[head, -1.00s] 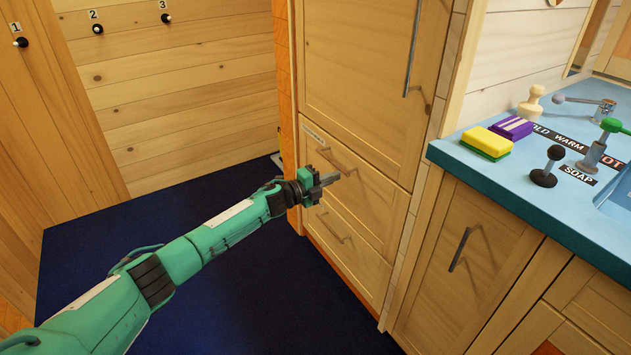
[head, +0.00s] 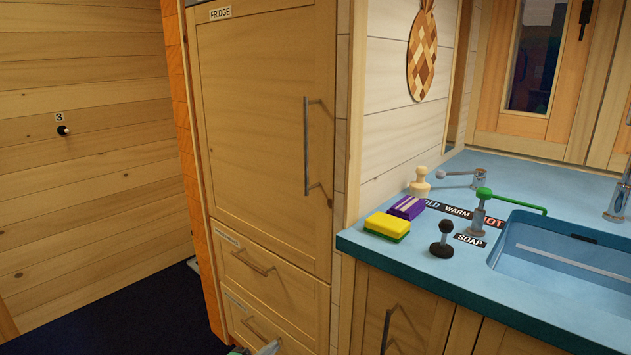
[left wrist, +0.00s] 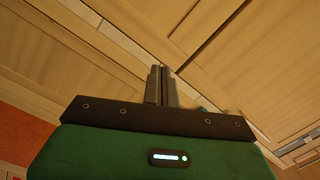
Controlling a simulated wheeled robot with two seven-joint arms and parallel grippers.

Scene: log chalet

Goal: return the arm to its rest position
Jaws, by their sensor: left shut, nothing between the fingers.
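My left gripper (head: 268,347) shows only as a small piece at the bottom edge of the head view, in front of the lower drawer (head: 268,328). The rest of the left arm is below the picture. In the left wrist view my left gripper (left wrist: 163,72) has its two grey fingers together, shut with nothing between them. Pale wooden cabinet fronts (left wrist: 230,60) lie beyond the fingertips. My right gripper is in neither view.
The fridge door (head: 262,130) is closed above two closed drawers. Dark blue floor (head: 110,320) is clear at lower left.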

